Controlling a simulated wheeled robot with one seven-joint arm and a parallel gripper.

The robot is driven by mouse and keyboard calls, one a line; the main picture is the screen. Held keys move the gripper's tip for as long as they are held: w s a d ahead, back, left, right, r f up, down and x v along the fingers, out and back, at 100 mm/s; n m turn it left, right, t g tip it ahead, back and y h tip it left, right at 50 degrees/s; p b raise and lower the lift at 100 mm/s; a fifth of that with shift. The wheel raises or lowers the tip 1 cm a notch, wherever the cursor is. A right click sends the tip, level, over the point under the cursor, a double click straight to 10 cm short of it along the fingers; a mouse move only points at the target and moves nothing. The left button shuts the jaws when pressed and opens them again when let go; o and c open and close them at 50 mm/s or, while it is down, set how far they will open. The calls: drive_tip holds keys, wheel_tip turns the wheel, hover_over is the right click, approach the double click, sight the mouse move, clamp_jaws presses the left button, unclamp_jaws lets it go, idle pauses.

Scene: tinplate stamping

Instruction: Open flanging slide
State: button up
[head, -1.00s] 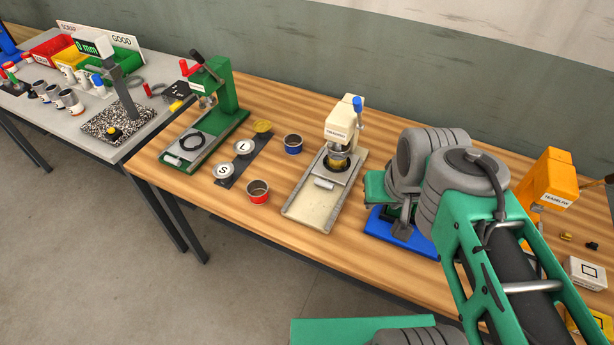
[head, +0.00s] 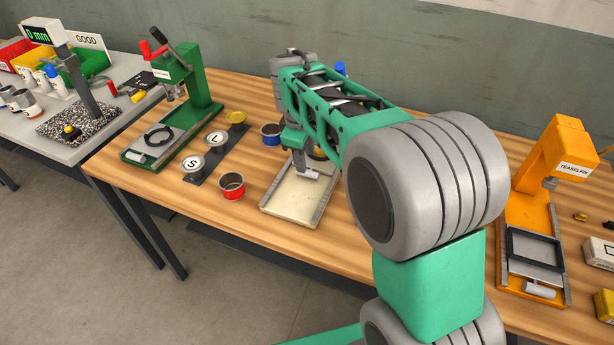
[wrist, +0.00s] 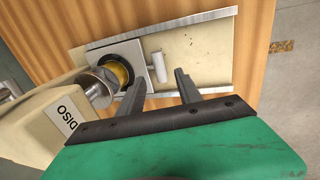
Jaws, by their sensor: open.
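The cream press (wrist: 45,120), labelled "DISO…", has a slide plate (wrist: 103,49) with a short pale cylindrical handle (wrist: 158,67). A gold ring-like part (wrist: 121,68) sits on the plate below the press head. The slide is at the press end of its cream bed (wrist: 205,62). My gripper (wrist: 158,82) is open, its two fingers on either side of the handle's near end; I cannot tell whether they touch it. In the head view my gripper (head: 301,162) is low over the cream bed (head: 290,205), and my arm hides most of the press.
A green press (head: 190,95) is further left. An orange press (head: 545,175) stands right. Wooden bench shows between them.

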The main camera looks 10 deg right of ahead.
sight(308, 172)
drive_tip(key=f, duration=0.3)
drive_tip(key=w+f, duration=0.1)
drive_tip(key=f, duration=0.1)
drive_tip(key=shift+d+f, duration=0.35)
drive_tip(key=shift+d, duration=0.05)
drive_tip(key=shift+c, duration=0.5)
clamp_jaws()
idle(0.5)
